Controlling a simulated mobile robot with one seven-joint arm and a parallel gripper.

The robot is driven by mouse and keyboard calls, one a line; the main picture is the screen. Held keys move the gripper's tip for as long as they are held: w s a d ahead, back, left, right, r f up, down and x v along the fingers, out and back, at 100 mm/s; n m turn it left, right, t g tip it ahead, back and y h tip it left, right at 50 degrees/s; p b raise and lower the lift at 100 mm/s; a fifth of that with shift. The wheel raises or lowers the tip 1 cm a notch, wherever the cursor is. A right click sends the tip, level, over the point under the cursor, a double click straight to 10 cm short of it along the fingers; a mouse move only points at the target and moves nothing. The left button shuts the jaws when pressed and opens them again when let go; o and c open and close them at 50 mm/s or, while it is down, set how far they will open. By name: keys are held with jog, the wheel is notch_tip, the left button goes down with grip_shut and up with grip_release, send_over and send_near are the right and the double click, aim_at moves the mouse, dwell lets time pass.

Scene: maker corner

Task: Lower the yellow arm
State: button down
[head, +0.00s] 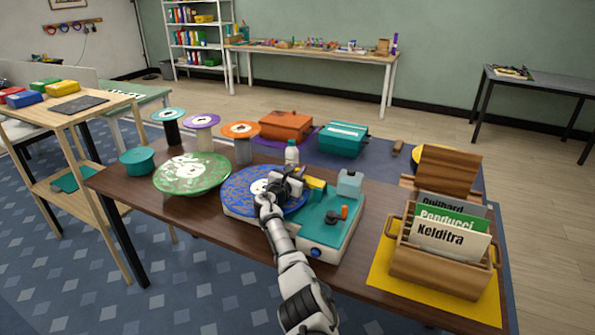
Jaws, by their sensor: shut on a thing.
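A record player with a teal top and white sides (325,232) stands on the dark wooden table. A blue patterned disc (240,197) lies on its left part. The yellow arm (316,185) shows just right of my gripper, at the disc's right edge. My gripper (293,180) is above the right part of the disc, shut on the yellow arm. The gripper hides its own fingertips and part of the arm. Whether the arm's end touches the disc cannot be told.
A green disc (190,174) lies left of the player. Spool-like stands, including an orange-topped one (240,130), and a white bottle (291,152) stand behind. A wooden crate of sleeves (438,275) stands right on a yellow mat (379,280). An orange case (286,126) and teal case (343,138) sit farther back.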

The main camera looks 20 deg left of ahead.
jog(key=shift+f, duration=0.1)
jog(key=c, duration=1.4)
grip_release()
jog(key=shift+s, duration=0.1)
jog(key=s, duration=1.3)
jog(key=shift+s+a, duration=0.2)
jog(key=shift+s, duration=0.15)
